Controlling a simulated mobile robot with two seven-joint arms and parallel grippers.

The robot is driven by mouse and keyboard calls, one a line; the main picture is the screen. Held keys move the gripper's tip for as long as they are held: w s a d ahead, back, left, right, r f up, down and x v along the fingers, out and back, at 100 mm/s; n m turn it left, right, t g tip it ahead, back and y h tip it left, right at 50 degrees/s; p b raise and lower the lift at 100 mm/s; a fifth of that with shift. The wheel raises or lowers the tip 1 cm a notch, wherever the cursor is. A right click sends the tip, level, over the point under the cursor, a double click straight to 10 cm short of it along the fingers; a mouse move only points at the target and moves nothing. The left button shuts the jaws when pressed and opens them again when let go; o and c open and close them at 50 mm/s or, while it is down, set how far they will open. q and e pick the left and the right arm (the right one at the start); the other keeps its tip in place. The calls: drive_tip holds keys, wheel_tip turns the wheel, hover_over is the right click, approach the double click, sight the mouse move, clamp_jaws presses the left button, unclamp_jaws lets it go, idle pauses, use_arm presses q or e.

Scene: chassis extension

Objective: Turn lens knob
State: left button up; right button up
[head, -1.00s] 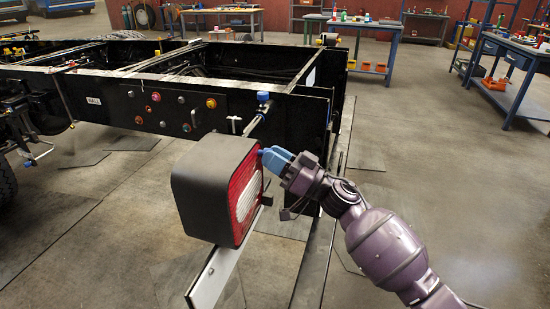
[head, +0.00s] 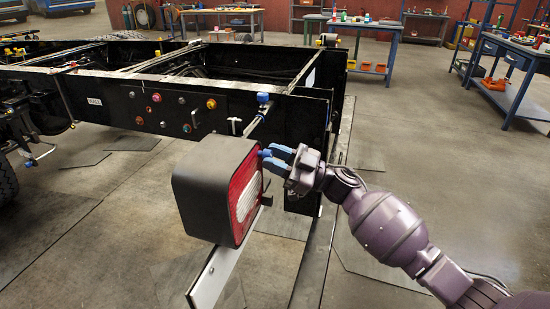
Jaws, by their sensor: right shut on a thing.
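A tail lamp with a black box housing (head: 205,190) and a red and white lens (head: 244,195) stands on a light metal bracket at the rear corner of the chassis. A small blue knob (head: 265,154) sits at the upper edge of the lens. My right gripper (head: 272,158), with blue fingers, is shut on the knob from the right side. The fingers hide part of the knob. My left gripper is not in view.
The black chassis frame (head: 115,95) with coloured knobs and buttons stretches behind the lamp to the left. Workbenches with tools, such as the blue one (head: 515,60), stand at the back. The floor on the right is clear.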

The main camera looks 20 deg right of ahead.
drive_tip(key=n+g, duration=0.1)
drive_tip(key=n, duration=0.2)
drive_tip(key=n+g, duration=0.1)
drive_tip(key=n, duration=0.2)
drive_tip(key=shift+w+d+r+g, duration=0.1)
drive_tip(key=shift+g, duration=0.3)
drive_tip(key=n+g, duration=0.1)
drive_tip(key=n, duration=0.3)
drive_tip(key=shift+r+n+g+h, duration=0.1)
drive_tip(key=shift+n+g+h, duration=0.2)
drive_tip(key=shift+g+h, duration=0.1)
drive_tip(key=n+g+h+p, duration=0.1)
drive_tip(key=n, duration=0.3)
drive_tip(key=shift+r, duration=0.15)
drive_tip(key=shift+n+h, duration=0.7)
drive_tip(key=shift+n, duration=0.8)
drive_tip(key=shift+p, duration=0.3)
drive_tip(key=o, duration=0.9)
